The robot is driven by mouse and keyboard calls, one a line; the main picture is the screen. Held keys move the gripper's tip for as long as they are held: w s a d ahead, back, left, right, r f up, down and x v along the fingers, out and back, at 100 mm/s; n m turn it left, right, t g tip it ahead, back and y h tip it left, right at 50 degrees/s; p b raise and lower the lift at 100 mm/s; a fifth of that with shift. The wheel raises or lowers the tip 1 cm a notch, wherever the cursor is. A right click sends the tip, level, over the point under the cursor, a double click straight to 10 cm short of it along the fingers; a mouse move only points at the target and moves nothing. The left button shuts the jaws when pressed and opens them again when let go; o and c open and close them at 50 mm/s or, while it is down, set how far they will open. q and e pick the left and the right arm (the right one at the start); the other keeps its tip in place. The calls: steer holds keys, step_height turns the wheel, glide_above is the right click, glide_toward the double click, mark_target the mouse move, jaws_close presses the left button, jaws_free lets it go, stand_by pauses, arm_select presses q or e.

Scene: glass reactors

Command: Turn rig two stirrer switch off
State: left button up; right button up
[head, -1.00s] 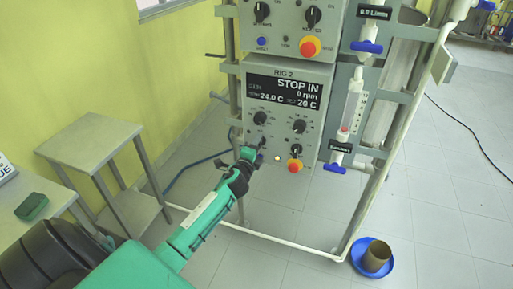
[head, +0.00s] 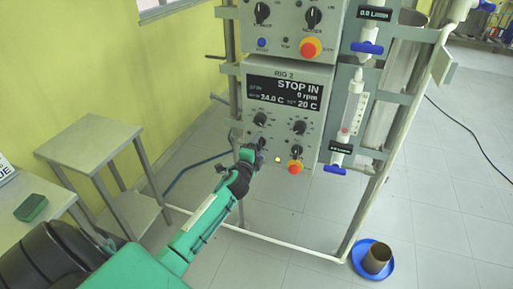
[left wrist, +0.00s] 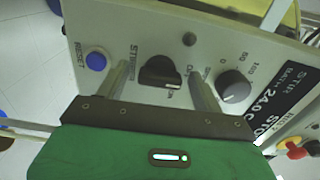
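The rig 2 control panel (head: 283,172) faces me, with a display (head: 284,92) reading "STOP IN", 0 rpm, 24.0 C and 20 C. In the left wrist view the black stirrer switch (left wrist: 160,72) sits between my left gripper's fingers (left wrist: 160,80). The fingers are apart, one on each side of the switch, with gaps visible. The switch's white mark points toward the lower right, beside a small label that seems to read "On". In the head view my left gripper (head: 252,149) is at the panel's lower left and hides the switch. My right gripper is out of view.
A blue reset button (left wrist: 96,61) lies just left of the fingers, and a dial knob (left wrist: 235,85) lies to the right. A metal side table (head: 92,140) stands at left.

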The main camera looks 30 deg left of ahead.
arm_select(q)
steer(key=shift+s, duration=0.1)
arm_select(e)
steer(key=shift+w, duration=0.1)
arm_select(q)
steer(key=b+v, duration=0.1)
steer(key=v, duration=1.2)
steer(key=shift+s+b, duration=0.3)
steer(key=shift+b, duration=0.1)
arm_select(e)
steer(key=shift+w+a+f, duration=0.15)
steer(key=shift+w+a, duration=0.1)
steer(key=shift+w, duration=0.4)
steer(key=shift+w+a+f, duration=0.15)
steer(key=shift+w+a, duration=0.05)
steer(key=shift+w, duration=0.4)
arm_select(q)
steer(key=shift+f, duration=0.1)
